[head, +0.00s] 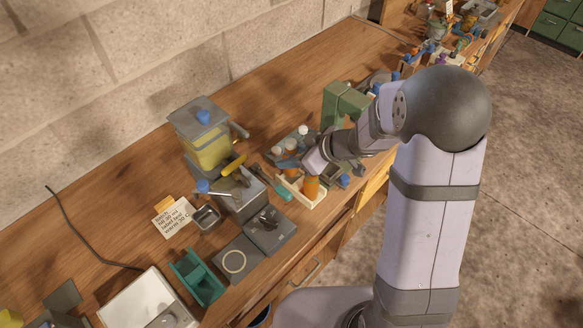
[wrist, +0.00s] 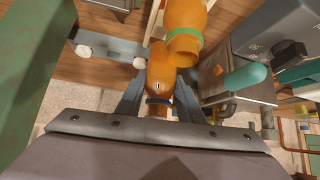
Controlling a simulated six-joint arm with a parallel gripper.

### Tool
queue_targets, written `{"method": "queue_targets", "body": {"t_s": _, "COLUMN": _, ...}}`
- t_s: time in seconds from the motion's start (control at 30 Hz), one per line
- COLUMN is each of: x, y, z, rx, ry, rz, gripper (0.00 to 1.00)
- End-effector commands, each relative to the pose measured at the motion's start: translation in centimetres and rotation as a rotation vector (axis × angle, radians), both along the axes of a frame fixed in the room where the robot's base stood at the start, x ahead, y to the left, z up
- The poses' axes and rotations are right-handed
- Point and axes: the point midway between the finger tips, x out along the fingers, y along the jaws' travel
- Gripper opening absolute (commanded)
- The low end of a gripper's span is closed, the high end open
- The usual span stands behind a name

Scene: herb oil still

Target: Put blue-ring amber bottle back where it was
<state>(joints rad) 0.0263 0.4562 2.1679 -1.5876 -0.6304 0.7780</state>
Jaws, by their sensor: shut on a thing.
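My gripper (wrist: 158,106) is shut on the blue-ring amber bottle (wrist: 160,75); its dark blue ring shows between the fingers in the wrist view. A green-ring amber bottle (wrist: 184,48) is right beside it, close or touching; I cannot tell which. In the head view my gripper (head: 316,166) is over the pale tray (head: 316,201). An amber bottle (head: 310,188) shows at that tray, but its ring is not readable there. My wrist hides part of this area, and I cannot tell whether the held bottle rests on anything.
A grey rack (wrist: 112,50) with white-capped bottles is close to the gripper. A green stand (head: 342,102) rises just behind my wrist. The still (head: 207,140), with a yellow vessel, and a teal-handled tool (head: 281,192) lie to the left. Bare bench shows at the back.

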Motion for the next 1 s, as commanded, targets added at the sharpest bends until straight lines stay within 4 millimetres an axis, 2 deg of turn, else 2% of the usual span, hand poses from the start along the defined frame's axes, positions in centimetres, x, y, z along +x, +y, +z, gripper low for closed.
{"method": "queue_targets", "body": {"t_s": 0.23, "x": 0.0, "y": 0.0, "z": -0.6, "rx": 0.0, "ry": 0.0, "rz": 0.0, "gripper": 0.05}}
{"method": "queue_targets", "body": {"t_s": 0.57, "x": 0.0, "y": 0.0, "z": -3.9, "rx": 0.001, "ry": 0.001, "rz": 0.0, "gripper": 0.05}}
{"method": "queue_targets", "body": {"t_s": 1.0, "x": 0.0, "y": 0.0, "z": -4.3, "rx": 0.0, "ry": -0.001, "rz": -0.001, "gripper": 0.05}}
